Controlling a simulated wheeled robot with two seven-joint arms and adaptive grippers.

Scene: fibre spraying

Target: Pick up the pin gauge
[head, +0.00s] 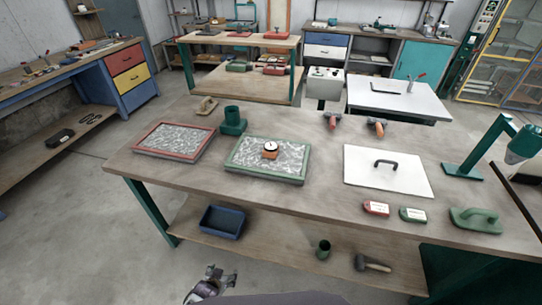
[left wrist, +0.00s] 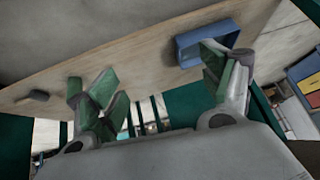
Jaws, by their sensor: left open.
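The pin gauge (head: 270,149), a small orange block with a round white dial on top, sits on the grey fibre surface in the green-framed tray (head: 236,163) on the table. My left gripper (head: 217,274) is low in front of the table, below the tabletop and well apart from the gauge. The left wrist view shows its two green-padded fingers (left wrist: 158,85) spread apart with nothing between them. The gauge does not show in the left wrist view. My right gripper is in neither view.
A red-framed tray (head: 150,140) and a green cup-like holder (head: 232,121) stand left of the green tray. A white board with a black handle (head: 405,178) lies to the right. A blue bin (head: 222,222) sits on the lower shelf. The wooden tabletop's front edge lies between gripper and gauge.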

